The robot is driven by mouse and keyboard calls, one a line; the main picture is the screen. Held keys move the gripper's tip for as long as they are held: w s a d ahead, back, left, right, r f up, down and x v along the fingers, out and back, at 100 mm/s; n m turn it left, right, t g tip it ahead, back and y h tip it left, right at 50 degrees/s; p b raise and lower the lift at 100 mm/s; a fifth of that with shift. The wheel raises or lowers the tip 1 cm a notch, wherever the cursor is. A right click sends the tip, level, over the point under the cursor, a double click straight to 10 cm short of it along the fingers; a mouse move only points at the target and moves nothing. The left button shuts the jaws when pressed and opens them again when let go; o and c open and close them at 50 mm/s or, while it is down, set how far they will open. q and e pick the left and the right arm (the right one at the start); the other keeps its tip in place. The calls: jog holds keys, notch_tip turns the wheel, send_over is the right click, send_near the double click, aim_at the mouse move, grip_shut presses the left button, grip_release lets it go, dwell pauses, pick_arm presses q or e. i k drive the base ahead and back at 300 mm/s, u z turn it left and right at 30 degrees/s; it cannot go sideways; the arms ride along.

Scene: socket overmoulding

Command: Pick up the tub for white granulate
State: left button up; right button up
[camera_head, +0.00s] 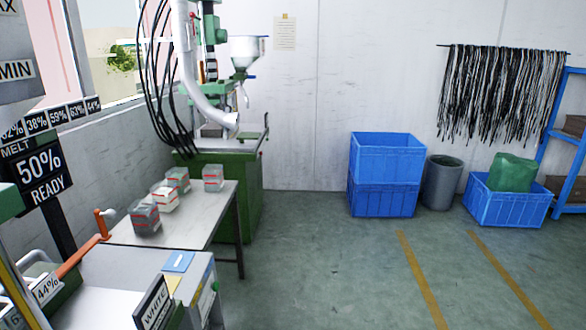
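A dark sign reading WHITE (155,303) stands at the bottom, beside a light grey cabinet (203,290). I cannot make out a tub for white granulate that is clearly marked as such. A grey round bin (441,184) stands on the floor at the back wall, but nothing shows whether it is the tub. Neither of my grippers is in view.
Stacked blue crates (384,200) and a blue crate (507,207) holding a green sack (512,172) flank the bin. The central floor is clear.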

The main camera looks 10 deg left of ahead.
aim_at(166, 192)
jog(key=i, duration=3.55)
jog(key=u, duration=3.6)
